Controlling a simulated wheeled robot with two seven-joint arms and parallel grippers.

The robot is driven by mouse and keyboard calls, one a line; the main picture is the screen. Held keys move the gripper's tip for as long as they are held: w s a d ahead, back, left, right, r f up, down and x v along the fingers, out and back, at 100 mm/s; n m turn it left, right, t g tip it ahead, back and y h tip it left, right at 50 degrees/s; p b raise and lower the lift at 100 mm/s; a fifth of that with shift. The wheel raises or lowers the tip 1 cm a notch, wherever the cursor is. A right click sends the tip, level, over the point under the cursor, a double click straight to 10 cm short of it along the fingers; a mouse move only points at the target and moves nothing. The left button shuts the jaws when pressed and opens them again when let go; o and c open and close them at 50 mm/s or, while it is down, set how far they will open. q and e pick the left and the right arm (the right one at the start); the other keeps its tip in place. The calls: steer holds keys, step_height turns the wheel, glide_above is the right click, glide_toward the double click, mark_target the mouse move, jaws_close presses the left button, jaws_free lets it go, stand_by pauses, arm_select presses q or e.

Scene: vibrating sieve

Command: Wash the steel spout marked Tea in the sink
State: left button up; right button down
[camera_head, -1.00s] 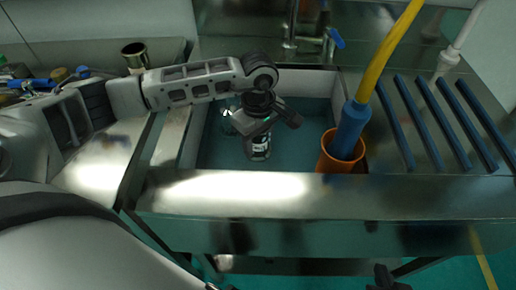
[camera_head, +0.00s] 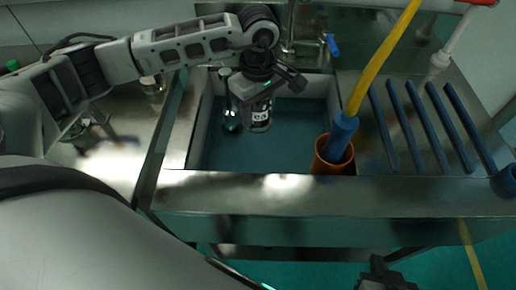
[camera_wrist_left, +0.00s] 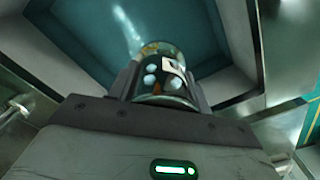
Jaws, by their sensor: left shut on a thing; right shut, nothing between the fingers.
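The steel spout (camera_head: 261,117) is a shiny cylinder with a pale label whose text is too small to read. My left gripper (camera_head: 265,98) is shut on it and holds it upright, pointing down into the sink (camera_head: 290,140). In the left wrist view, the spout (camera_wrist_left: 165,78) sits between both fingers, its pale label patch facing the camera, with the teal basin beyond. I cannot tell whether it touches the basin floor. My right gripper (camera_head: 384,277) is shut and empty, low at the bottom edge, in front of the counter.
A shiny slender object (camera_head: 231,118) is in the basin left of the spout. A tap (camera_head: 290,45) is behind. Blue bars (camera_head: 419,125) line the right drainboard. The basin's front middle is clear.

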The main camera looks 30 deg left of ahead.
arm_select(q)
step_height(320, 180, up, 6)
steer(key=shift+f+p, duration=0.15)
steer(key=shift+p, duration=0.15)
stand_by(1.1)
steer(key=m, duration=0.2)
steer(key=s+m, duration=0.1)
steer(key=shift+d+r, duration=0.35)
steer(key=s+m, duration=0.1)
steer(key=m, duration=0.2)
steer(key=s+d+r+m, duration=0.1)
steer(key=m, duration=0.3)
steer(key=s+m, duration=0.1)
steer(key=m, duration=0.3)
steer(key=shift+s+d+r, duration=0.25)
steer(key=shift+s+d, duration=0.05)
steer(key=shift+s, duration=0.1)
